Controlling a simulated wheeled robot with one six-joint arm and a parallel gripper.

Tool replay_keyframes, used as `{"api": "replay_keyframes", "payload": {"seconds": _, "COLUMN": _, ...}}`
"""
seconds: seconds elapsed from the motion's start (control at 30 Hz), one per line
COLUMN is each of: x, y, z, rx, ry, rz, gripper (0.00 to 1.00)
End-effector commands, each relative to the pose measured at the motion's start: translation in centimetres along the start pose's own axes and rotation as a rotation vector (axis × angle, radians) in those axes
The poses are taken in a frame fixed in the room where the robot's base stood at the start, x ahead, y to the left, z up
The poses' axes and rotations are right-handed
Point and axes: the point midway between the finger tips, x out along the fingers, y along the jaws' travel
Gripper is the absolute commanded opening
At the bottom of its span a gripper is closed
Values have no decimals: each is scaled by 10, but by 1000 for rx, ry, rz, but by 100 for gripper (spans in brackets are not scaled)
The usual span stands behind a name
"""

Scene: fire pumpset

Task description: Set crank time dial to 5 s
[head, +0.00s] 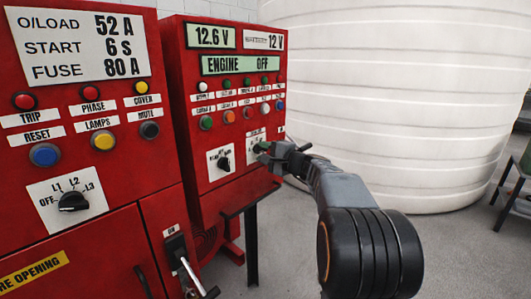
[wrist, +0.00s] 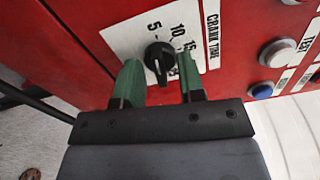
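The crank time dial is a black knob (wrist: 159,58) on a white plate (wrist: 125,40) marked CRANK TIME, with 5, 10 and 15 around it. A further mark by the right finger is partly hidden. The knob's ridge runs roughly up and down in the wrist view, with a pale line on its lower part; its exact setting is hard to tell. My gripper (wrist: 160,83) is open, its green fingers on either side of the knob's lower part, with gaps showing. In the head view my gripper (head: 264,148) is at the right cabinet's right-hand dial plate, mostly covering it.
Another dial (head: 223,163) sits just left on the same red cabinet, below rows of buttons (head: 229,117). The display (head: 240,64) reads ENGINE OFF. A left cabinet has a selector (head: 73,202) and a lever (head: 190,275).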

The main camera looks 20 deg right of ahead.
Motion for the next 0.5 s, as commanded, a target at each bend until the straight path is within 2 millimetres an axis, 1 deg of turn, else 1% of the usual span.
{"api": "replay_keyframes", "payload": {"seconds": 0.17, "x": -2, "y": 0, "z": 0, "rx": 1, "ry": 1, "rz": 0, "gripper": 36}}
{"api": "replay_keyframes", "payload": {"seconds": 0.27, "x": -10, "y": -1, "z": 0, "rx": 0, "ry": 1, "rz": -1, "gripper": 36}}
{"api": "replay_keyframes", "payload": {"seconds": 0.37, "x": -25, "y": 0, "z": -1, "rx": -1, "ry": 4, "rz": -1, "gripper": 36}}
{"api": "replay_keyframes", "payload": {"seconds": 0.5, "x": -55, "y": -1, "z": -1, "rx": 0, "ry": 5, "rz": -2, "gripper": 36}}
